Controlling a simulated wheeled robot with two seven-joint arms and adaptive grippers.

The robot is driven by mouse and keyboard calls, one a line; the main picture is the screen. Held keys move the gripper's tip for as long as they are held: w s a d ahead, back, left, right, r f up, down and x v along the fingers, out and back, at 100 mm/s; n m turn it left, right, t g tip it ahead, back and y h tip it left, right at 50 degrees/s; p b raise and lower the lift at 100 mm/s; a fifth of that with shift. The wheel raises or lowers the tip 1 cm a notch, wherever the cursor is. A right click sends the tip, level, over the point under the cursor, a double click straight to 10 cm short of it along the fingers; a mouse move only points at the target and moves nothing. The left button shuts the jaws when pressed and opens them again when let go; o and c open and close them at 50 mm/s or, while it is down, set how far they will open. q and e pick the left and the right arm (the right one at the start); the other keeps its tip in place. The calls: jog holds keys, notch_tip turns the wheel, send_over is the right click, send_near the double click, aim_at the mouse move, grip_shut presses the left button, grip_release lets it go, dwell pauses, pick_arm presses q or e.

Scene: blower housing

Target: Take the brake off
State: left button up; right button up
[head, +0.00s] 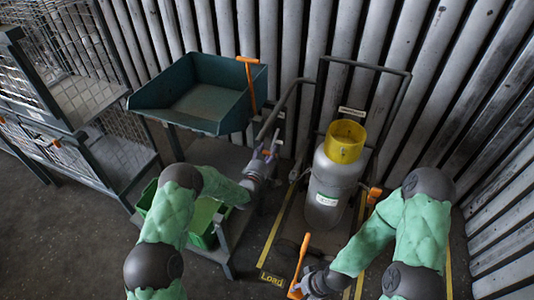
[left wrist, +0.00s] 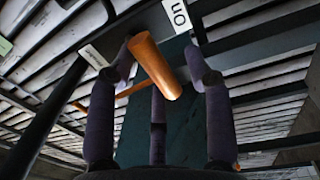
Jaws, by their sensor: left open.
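An orange lever (head: 250,85) stands at the right side of the teal tray in the head view. An orange handle (left wrist: 155,65) shows close up in the left wrist view, next to a label reading "On" (left wrist: 178,14). My left gripper (head: 269,145) is open below the tray lever, with its fingers spread on both sides of the handle in the wrist view; I see no clear contact. A second orange handle (head: 302,258) stands near the floor at the front. My right gripper (head: 305,284) is at its lower end; whether its fingers grip it is unclear.
The teal tray (head: 200,105) stands on a frame above a green bin (head: 203,225). A grey cylinder (head: 336,190) with a yellow collar (head: 345,140) stands on a trolley (head: 365,65) to the right. Wire cages (head: 75,90) are left; a ribbed wall is behind.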

pick_arm(q)
grip_shut()
jog(key=shift+a, duration=0.1)
jog(key=shift+a+r+p, duration=0.1)
jog(key=shift+r+p, duration=0.3)
jog(key=shift+p, duration=0.1)
notch_tip(320, 180, up, 6)
jog(key=s+g+y+p, duration=0.1)
jog(key=g+p, duration=0.3)
jog(key=p, duration=0.2)
dwell(0.4)
